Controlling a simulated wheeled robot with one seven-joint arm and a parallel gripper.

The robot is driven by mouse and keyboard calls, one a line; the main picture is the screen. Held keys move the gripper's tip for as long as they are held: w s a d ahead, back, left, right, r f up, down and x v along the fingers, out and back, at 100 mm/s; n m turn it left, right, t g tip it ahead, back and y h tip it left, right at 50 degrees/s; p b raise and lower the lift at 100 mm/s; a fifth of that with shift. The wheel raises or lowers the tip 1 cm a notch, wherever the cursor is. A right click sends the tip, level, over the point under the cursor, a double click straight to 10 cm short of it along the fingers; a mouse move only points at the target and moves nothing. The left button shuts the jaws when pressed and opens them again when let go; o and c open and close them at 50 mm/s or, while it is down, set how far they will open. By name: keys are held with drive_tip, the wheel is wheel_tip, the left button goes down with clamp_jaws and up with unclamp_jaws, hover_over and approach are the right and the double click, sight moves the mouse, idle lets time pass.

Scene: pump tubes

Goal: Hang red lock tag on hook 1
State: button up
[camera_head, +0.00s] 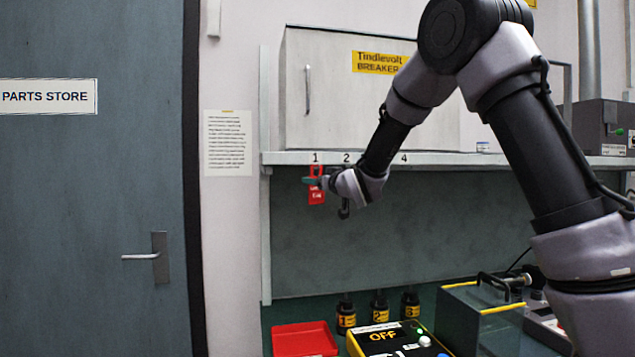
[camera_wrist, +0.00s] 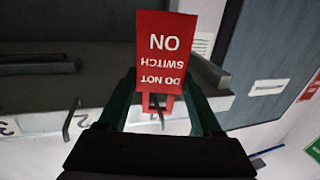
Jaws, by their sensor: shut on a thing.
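The red lock tag (camera_head: 316,190) is at my gripper (camera_head: 323,182), just below the number 1 on the shelf edge in the head view. In the wrist view the red tag (camera_wrist: 165,50) shows white lettering upside down, and my gripper (camera_wrist: 158,88) has its green fingers shut on it. A dark hook (camera_wrist: 157,108) shows at the opening in the tag's narrow end. I cannot tell whether the hook passes through this opening or whether the tag hangs on it. A second dark hook (camera_wrist: 71,118) is beside the number 2.
The shelf edge (camera_head: 285,158) carries the numbers, with a breaker cabinet (camera_head: 330,95) above. Below are a red tray (camera_head: 304,340), several dark bottles (camera_head: 346,318), a yellow-black box reading OFF (camera_head: 385,340) and a glass-sided box (camera_head: 485,318). A door (camera_head: 90,200) is at left.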

drive_tip(key=o, duration=1.4)
drive_tip(key=s+d+m+g+h, duration=0.2)
drive_tip(key=s+d+m+h, duration=0.1)
drive_tip(key=s+d, duration=0.85)
drive_tip(key=s+d+m+g+h, duration=0.1)
drive_tip(key=s+d+m+h, duration=0.25)
drive_tip(key=s+d, duration=0.75)
drive_tip(key=s+d+f+m+g, duration=0.2)
drive_tip(key=s+d, duration=0.2)
drive_tip(key=s, duration=0.4)
drive_tip(key=s+d+f+m+g, duration=0.1)
drive_tip(key=s+d+m+g, duration=0.1)
drive_tip(key=s, duration=0.6)
drive_tip(key=shift+s+d+f+g+h, duration=0.2)
drive_tip(key=shift+d+f+g+h, duration=0.15)
drive_tip(key=shift+d+g, duration=0.4)
drive_tip(key=shift+d, duration=0.15)
